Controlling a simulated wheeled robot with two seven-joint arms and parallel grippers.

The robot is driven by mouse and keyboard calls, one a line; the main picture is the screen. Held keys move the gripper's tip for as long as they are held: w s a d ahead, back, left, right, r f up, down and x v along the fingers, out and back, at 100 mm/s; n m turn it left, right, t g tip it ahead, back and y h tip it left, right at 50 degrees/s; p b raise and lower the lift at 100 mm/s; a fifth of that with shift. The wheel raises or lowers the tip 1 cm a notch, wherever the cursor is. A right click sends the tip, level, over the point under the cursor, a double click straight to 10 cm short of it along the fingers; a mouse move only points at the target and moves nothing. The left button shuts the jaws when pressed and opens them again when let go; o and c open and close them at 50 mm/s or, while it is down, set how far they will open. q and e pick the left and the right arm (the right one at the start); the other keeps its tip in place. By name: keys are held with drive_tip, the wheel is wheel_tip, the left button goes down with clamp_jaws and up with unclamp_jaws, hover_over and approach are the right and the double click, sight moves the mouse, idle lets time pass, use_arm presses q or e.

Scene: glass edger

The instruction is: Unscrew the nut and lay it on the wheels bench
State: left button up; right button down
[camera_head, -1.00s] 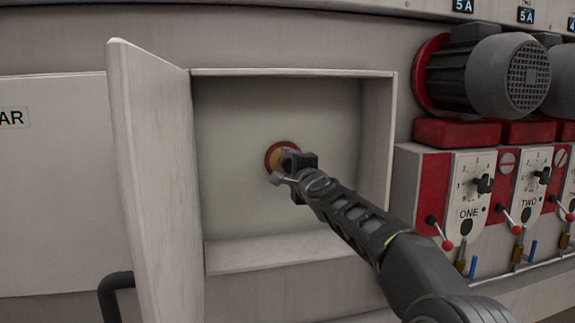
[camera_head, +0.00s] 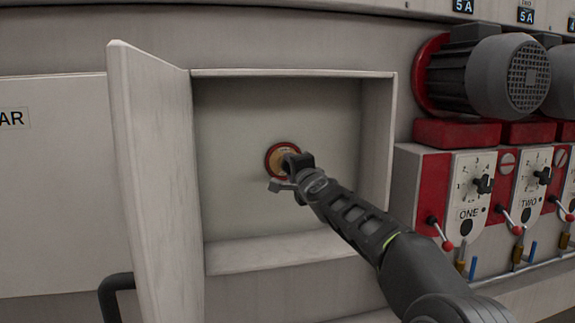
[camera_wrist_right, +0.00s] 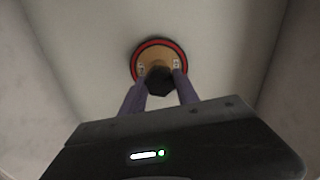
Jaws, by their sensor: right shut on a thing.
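My right gripper (camera_head: 285,172) reaches into the open recess, in front of a round wheel (camera_head: 271,152) with a red rim and a tan middle on the recess's back wall. In the right wrist view the two fingers (camera_wrist_right: 160,82) are closed around a dark nut (camera_wrist_right: 159,80) in front of the tan centre of the wheel (camera_wrist_right: 159,46). I cannot tell whether the nut still touches the wheel. In the head view the gripper mostly hides the nut. My left gripper is not in view. The wheels bench cannot be made out.
A thick door (camera_head: 152,180) stands open at the left of the recess, whose right side wall (camera_head: 377,135) is close to my right arm. At the right are a grey motor (camera_head: 490,75), a dial panel marked ONE (camera_head: 470,190) and red-knobbed levers (camera_head: 440,232).

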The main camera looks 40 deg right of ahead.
drive_tip(key=n+p, duration=0.2)
drive_tip(key=n, duration=1.3)
drive_tip(key=shift+s+a+p, duration=0.25)
drive_tip(key=shift+s+p, duration=0.25)
drive_tip(key=shift+s, duration=0.15)
drive_tip(key=shift+p+v, duration=0.75)
drive_tip(key=shift+v, duration=1)
